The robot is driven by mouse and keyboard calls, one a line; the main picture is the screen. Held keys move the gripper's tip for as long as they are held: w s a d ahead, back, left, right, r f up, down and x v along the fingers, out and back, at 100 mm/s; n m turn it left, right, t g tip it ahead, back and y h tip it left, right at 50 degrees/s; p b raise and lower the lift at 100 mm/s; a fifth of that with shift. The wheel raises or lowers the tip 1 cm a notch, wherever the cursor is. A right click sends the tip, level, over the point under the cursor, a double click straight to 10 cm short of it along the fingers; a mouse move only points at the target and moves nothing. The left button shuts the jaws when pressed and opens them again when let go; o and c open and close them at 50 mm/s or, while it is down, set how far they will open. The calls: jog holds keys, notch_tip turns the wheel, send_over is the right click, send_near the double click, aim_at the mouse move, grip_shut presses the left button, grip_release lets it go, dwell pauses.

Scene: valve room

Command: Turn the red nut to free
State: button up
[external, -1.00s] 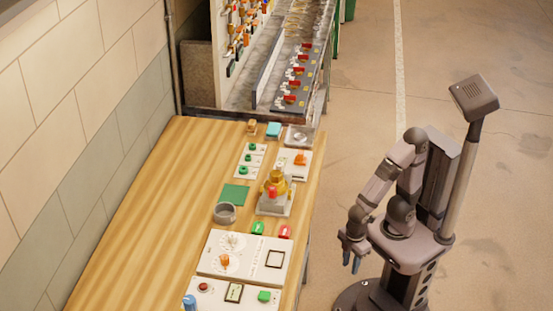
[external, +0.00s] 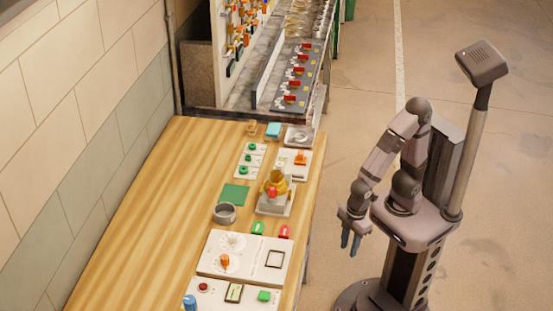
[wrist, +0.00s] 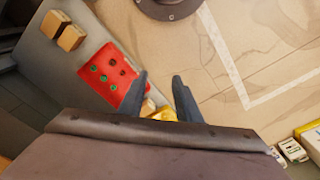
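A brass-yellow fitting (external: 276,180) stands on a grey block and pale plate on the wooden bench in the external view. A small red part (external: 271,192) is on its near side; it looks like the red nut, but is too small to tell its shape or setting. My gripper (external: 350,243) hangs fingers down over the floor, right of the bench and well apart from the fitting. In the wrist view my gripper (wrist: 159,85) has its two fingers spread, with nothing held between them. The red nut cannot be made out in the wrist view.
The bench (external: 140,220) also holds a grey cup (external: 225,213), a green square (external: 235,194), green and red pieces, and several control panels. A red panel (wrist: 112,75) with green dots shows in the wrist view. Bare floor lies between my arm and the bench.

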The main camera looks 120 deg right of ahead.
jog(key=w+r+t+p, duration=0.1)
jog(key=w+r+p, duration=0.1)
jog(key=r+p, duration=0.65)
jog(key=w+r+p, duration=0.2)
jog(key=r+p, duration=0.6)
jog(key=r, duration=0.2)
notch_tip(320, 180, up, 14)
jog(key=m+g+p, duration=0.2)
jog(key=m+p, duration=0.6)
jog(key=m, duration=0.6)
send_over(273, 189)
jog(key=shift+s+a+f, duration=0.1)
jog(key=shift+a, duration=0.2)
jog(key=shift+d+r, duration=0.2)
jog(key=shift+d, duration=0.2)
jog(key=shift+f+p, duration=1.4)
jog(key=shift+f, duration=2.25)
jog(key=c, duration=0.8)
